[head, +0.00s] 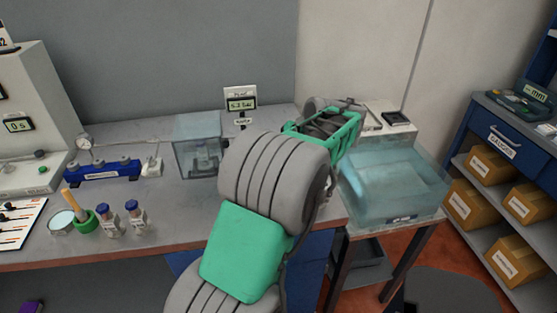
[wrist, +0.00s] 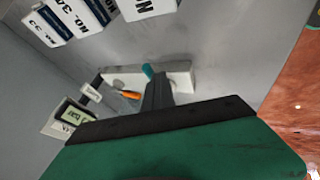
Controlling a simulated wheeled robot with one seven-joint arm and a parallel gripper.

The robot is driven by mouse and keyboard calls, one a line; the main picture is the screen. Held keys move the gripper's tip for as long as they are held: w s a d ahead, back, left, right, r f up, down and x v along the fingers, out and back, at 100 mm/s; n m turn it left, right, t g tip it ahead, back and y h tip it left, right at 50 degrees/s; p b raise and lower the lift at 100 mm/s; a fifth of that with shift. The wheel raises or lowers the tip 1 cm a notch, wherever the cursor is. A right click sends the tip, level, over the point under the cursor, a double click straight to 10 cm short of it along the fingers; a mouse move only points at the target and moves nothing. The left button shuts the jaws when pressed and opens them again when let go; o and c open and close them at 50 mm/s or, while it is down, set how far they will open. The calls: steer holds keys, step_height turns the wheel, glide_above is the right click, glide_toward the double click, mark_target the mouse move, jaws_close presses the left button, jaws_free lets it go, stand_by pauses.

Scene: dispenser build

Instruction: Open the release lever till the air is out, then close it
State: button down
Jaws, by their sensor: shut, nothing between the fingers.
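My gripper (wrist: 157,88) shows in the wrist view as dark, closed fingers with nothing held. They reach over a pale block (wrist: 180,80) on the grey worktop. A teal piece (wrist: 148,71) stands at the fingertips, and a small orange piece (wrist: 130,95) lies just left of them. I cannot tell which of these is the release lever, or whether the fingers touch either. A small display (wrist: 72,114) stands left of the block; it also shows in the head view (head: 241,103), its reading too small to trust. My arm hides the block in the head view.
A clear box (head: 198,145) stands left of my arm, and a clear bluish tank (head: 390,182) stands right of it. Capped bottles (head: 135,215) and a blue gauge unit (head: 103,170) are further left. White labelled boxes (wrist: 80,15) are at the wrist view's top left.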

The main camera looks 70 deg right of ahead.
steer(key=shift+a, duration=0.15)
steer(key=s+a+r, duration=0.5)
steer(key=s+r, duration=0.2)
steer(key=r, duration=0.2)
steer(key=shift+a, duration=0.2)
steer(key=shift+w, duration=0.1)
